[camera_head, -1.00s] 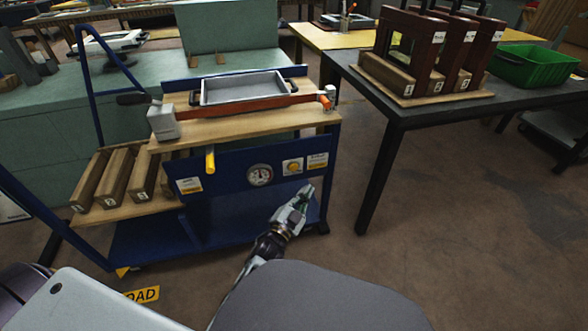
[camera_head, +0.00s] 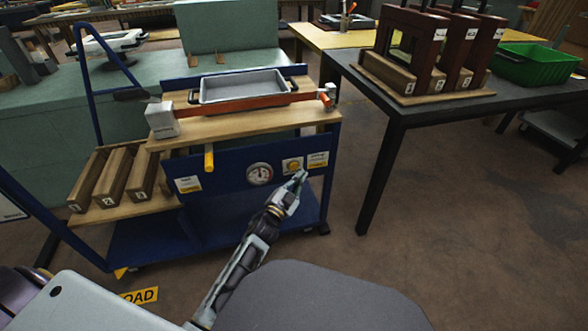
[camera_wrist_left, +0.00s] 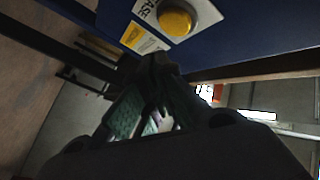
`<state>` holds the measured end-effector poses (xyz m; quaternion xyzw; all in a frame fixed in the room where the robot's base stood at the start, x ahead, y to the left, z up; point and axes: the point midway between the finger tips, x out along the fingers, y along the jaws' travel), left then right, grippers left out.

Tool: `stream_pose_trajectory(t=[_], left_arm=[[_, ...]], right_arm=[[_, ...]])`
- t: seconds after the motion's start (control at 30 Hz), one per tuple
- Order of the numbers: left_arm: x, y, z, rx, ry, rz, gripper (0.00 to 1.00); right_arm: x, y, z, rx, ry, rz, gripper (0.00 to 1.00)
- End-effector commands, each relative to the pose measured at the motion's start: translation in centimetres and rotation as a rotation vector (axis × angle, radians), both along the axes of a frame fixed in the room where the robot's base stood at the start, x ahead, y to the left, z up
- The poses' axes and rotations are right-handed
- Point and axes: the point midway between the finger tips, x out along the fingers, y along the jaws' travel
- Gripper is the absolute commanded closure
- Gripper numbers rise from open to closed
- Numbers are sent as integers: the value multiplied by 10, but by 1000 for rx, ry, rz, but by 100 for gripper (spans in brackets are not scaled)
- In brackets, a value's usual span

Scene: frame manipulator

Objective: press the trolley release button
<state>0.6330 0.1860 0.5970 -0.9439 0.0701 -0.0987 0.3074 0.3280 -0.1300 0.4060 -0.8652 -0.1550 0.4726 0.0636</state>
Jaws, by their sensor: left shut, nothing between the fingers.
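The blue trolley (camera_head: 235,178) stands ahead, left of centre. Its round yellow release button (camera_head: 293,165) sits on a pale plate on the front panel, between a dial gauge (camera_head: 259,173) and a yellow-and-white label (camera_head: 317,160). My left gripper (camera_head: 300,176) is shut and empty, with its tips just below the button in the head view. In the left wrist view the yellow button (camera_wrist_left: 176,22) is close beyond the shut fingertips (camera_wrist_left: 158,62). A gap seems to remain, though contact is hard to judge. My right gripper is out of view.
A grey tray (camera_head: 243,87) and orange bar lie on the trolley top, with a yellow handle (camera_head: 209,158) at the front. Wooden blocks (camera_head: 114,177) rest on its left shelf. A dark table (camera_head: 420,112) stands right; floor between is clear.

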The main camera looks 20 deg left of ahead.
Motion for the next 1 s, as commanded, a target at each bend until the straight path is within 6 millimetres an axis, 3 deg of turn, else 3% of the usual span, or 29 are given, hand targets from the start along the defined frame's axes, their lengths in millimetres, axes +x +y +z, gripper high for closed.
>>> stream_pose_trajectory(t=[0.3,1.0], left_arm=[[15,10,1,0,-1,1,100],[16,11,1,0,-1,1,100]], right_arm=[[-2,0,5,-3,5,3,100],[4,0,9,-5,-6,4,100]])
